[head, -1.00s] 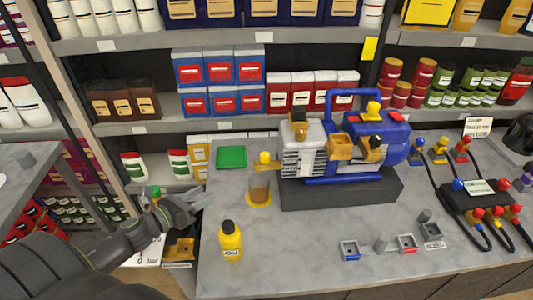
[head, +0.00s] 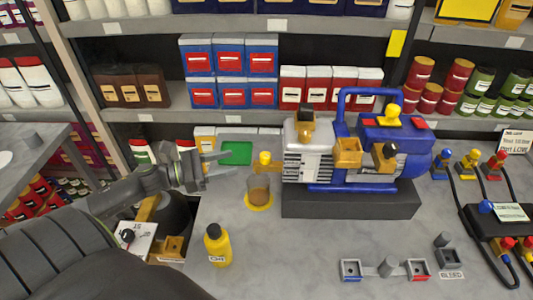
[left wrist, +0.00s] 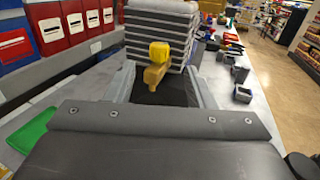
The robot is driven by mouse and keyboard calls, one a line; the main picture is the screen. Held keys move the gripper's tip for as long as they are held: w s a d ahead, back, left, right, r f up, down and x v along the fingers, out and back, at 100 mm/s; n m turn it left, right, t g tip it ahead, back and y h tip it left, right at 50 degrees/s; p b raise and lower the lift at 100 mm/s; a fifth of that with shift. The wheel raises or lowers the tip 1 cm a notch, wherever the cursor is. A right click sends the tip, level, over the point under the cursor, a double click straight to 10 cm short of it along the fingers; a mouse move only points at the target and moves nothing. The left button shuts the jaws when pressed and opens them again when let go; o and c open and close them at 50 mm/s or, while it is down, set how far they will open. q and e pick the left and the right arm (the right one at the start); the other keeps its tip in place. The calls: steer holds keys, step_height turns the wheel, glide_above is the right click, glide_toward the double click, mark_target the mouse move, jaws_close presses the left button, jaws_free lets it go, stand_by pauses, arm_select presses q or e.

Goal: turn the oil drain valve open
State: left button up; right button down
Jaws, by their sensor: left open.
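The oil drain valve (head: 264,158) is a small yellow knob on a brass stub at the left end of the vacuum pump (head: 340,152). It also shows in the left wrist view (left wrist: 160,52), ahead of my gripper and between the lines of its two fingers. My left gripper (head: 208,170) is open and empty, left of the valve, with a gap between them. The fingers also show in the left wrist view (left wrist: 160,90). A clear cup (head: 258,188) with brown oil stands below the valve. My right gripper is not in view.
A yellow oil bottle (head: 217,245) stands on the grey bench in front of the gripper. A green tray (head: 237,152) lies behind. Shelves with red and blue boxes (head: 230,72) are at the back. Hoses and a manifold (head: 495,220) are at the right.

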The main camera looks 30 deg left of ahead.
mark_target(266, 154)
arm_select(q)
steer(key=p+x, duration=0.4)
steer(key=x, duration=0.6)
steer(key=shift+w+d+r, duration=0.1)
steer(key=shift+w+d, duration=0.1)
steer(key=shift+w, duration=0.1)
steer(key=shift+w+d+p, duration=0.25)
steer(key=shift+p, duration=0.05)
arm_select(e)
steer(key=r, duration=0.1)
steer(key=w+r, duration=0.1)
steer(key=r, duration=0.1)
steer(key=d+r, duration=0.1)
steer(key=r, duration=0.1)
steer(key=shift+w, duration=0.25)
arm_select(q)
steer(key=c, duration=0.9)
steer(key=shift+c, duration=0.3)
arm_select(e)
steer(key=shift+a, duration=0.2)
